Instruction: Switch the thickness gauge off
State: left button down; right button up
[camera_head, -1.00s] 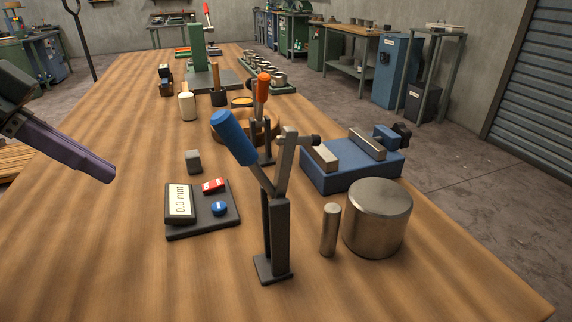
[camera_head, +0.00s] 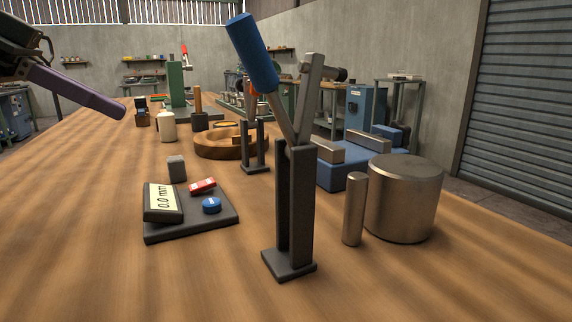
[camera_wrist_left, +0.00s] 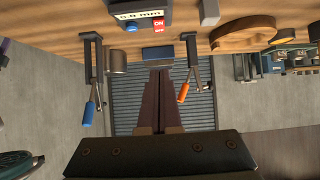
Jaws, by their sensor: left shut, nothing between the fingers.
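The thickness gauge has a dark base (camera_head: 226,227) on the wooden bench, with a display (camera_head: 162,202) reading about 0.0 mm. On it are a red rocker switch (camera_head: 202,185) and a blue round button (camera_head: 211,205). In the left wrist view the display (camera_wrist_left: 148,14) is at the top edge, with the red switch (camera_wrist_left: 159,27), marked ON, and the blue button (camera_wrist_left: 131,26). My left gripper (camera_head: 119,110) is shut and empty, up at the left, apart from the gauge. Its fingers (camera_wrist_left: 158,72) also show in the left wrist view. My right gripper is out of view.
A toggle clamp with a blue handle (camera_head: 252,54) stands right of the gauge, beside a metal pin (camera_head: 354,209) and a steel cylinder (camera_head: 404,200). A small grey block (camera_head: 176,168) lies behind the gauge. The bench left of the gauge is clear.

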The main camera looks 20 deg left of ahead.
aim_at(190, 188)
pick_arm(q)
jog(key=x, duration=0.4)
jog(key=shift+w+d+f, duration=0.2)
jog(key=shift+w, duration=0.1)
jog(key=x, duration=0.5)
jog(key=shift+w+d, duration=0.15)
notch_tip(190, 188, down, 3)
jog(key=shift+w+d+b, duration=0.1)
jog(key=shift+b, duration=0.2)
jog(key=shift+f, duration=0.6)
jog(key=shift+w, duration=0.1)
